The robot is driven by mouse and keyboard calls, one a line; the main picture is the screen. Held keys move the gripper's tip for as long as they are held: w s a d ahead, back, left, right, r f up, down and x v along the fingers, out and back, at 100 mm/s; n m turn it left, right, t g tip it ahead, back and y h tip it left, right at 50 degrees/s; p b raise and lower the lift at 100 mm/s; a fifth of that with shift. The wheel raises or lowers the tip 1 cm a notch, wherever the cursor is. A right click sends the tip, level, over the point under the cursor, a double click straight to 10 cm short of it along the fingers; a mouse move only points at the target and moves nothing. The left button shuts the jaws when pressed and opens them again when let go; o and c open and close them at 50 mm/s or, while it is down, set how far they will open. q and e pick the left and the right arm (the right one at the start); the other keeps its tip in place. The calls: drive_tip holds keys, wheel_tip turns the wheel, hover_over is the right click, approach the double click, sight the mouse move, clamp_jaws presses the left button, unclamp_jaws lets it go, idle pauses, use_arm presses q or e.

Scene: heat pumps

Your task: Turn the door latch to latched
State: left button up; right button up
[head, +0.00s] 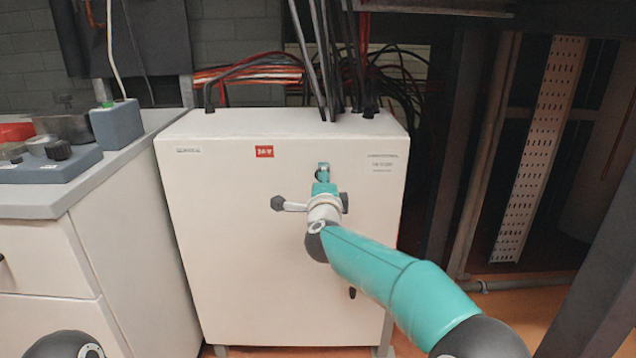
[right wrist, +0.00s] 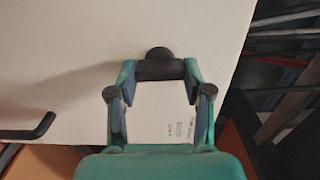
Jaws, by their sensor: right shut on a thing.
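The white heat pump cabinet (head: 240,250) stands in the middle of the head view. My right gripper (head: 323,180) is at its upper front face, seen from behind and partly hidden by my teal arm. In the right wrist view, the black door latch (right wrist: 160,66) has a rounded hub and a short bar lying across the picture. My right gripper (right wrist: 160,78) is shut on the bar, one finger at each end. Whether the latch is at its latched position cannot be told. My left gripper is not in view.
A black handle (head: 352,293) sits lower on the cabinet front; one also shows in the right wrist view (right wrist: 30,128). Black cables (head: 325,60) rise from the cabinet top. A grey-topped bench (head: 120,158) stands close on the left. A perforated metal strip (head: 540,150) stands right.

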drive_tip(key=shift+d+f, duration=0.1)
drive_tip(key=shift+f, duration=0.15)
drive_tip(key=o, duration=1.1)
drive_tip(key=shift+o, duration=0.3)
drive_tip(key=shift+r, duration=0.1)
drive_tip(key=shift+s, duration=0.1)
drive_tip(key=s, duration=1.1)
drive_tip(key=shift+s, duration=0.35)
drive_tip(key=shift+d, duration=0.1)
